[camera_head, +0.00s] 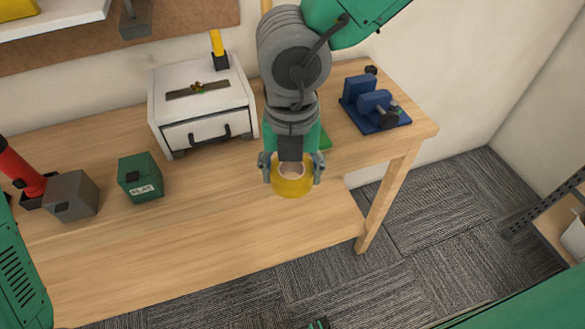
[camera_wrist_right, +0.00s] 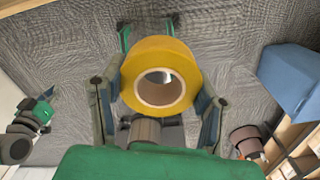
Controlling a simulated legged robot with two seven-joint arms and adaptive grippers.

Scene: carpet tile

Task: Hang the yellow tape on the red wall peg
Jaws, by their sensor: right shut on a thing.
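The yellow tape (camera_head: 293,187) is a thick ring with a pale brown core. My right gripper (camera_head: 291,172) is shut on it, with one finger on each side of the roll. The tape is held above the workbench near its front edge. In the right wrist view the tape (camera_wrist_right: 160,77) sits between the two fingers (camera_wrist_right: 158,105), and its hole faces the camera. I cannot make out the red wall peg in either view; my right arm covers part of the wall. My left gripper is not clearly visible.
The wooden bench (camera_head: 230,225) carries a white drawer box (camera_head: 203,97), a green box (camera_head: 140,178), a grey box (camera_head: 71,196), a red cylinder (camera_head: 20,168) and blue items (camera_head: 365,95). A shelf (camera_head: 60,16) is at upper left. The bench front is clear.

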